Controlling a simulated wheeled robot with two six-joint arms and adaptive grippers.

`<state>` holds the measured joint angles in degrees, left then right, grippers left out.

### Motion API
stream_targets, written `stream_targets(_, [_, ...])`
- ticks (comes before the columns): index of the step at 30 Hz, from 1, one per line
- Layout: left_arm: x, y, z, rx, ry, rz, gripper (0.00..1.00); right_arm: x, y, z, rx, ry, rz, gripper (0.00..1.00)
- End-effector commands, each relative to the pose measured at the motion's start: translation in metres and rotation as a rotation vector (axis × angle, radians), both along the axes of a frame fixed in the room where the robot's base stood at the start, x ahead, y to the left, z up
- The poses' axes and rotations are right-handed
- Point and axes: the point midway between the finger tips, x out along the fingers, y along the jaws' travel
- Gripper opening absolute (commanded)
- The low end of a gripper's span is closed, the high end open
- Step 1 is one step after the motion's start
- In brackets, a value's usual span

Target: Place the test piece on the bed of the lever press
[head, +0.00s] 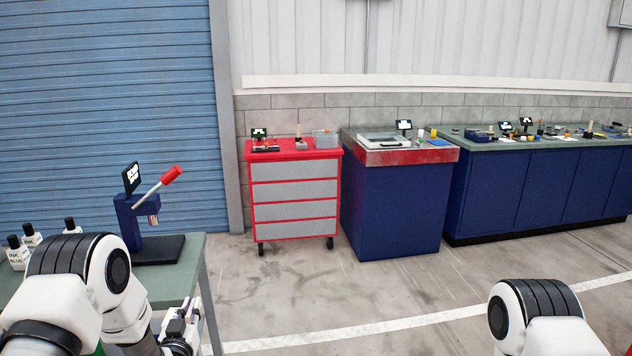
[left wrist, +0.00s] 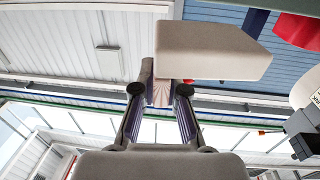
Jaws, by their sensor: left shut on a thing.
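The lever press (head: 129,220) stands on the green-topped table at left, with a dark blue column, a red-tipped lever (head: 171,175) and a small screen. Its dark flat bed (head: 163,249) looks empty. My left gripper (head: 182,332) is low beside the table's right edge, nearer than the press and partly cut off. In the left wrist view the left gripper (left wrist: 160,92) is shut on a pale piece, seemingly the test piece (left wrist: 212,50); its full shape is unclear. The red lever end shows at top right there. My right gripper is out of view.
Several white bottles (head: 31,238) with black caps stand left of the press, behind my left arm. A red drawer cart (head: 294,197), a blue cabinet (head: 396,205) and a long blue bench (head: 535,190) stand by the wall. The floor between is clear.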

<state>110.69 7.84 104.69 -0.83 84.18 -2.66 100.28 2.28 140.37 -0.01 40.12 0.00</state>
Motion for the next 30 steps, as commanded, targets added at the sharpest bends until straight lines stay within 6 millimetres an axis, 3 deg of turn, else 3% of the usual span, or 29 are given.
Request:
stream_targets(1, [-0.009, -0.025, -0.017, 0.004, 0.008, -0.038, 0.0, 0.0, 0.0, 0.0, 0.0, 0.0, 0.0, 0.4])
stream_targets(3, [-0.024, -0.055, -0.034, 0.003, 0.008, -0.077, 0.0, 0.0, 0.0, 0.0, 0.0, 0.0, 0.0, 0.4])
stream_targets(6, [-0.046, -0.088, -0.049, 0.002, 0.006, -0.116, 0.0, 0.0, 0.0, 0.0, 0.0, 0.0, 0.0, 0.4])
stream_targets(12, [-0.082, -0.123, -0.054, 0.003, 0.002, -0.148, 0.0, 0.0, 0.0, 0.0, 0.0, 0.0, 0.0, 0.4])
stream_targets(18, [-0.097, -0.119, -0.034, 0.001, 0.001, -0.117, 0.0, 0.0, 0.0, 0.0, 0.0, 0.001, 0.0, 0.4])
stream_targets(24, [-0.134, -0.118, -0.013, 0.003, 0.002, -0.115, 0.0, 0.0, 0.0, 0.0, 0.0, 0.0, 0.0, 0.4])
stream_targets(30, [-0.136, -0.118, -0.011, 0.001, 0.0, -0.114, 0.0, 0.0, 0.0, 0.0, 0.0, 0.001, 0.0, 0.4])
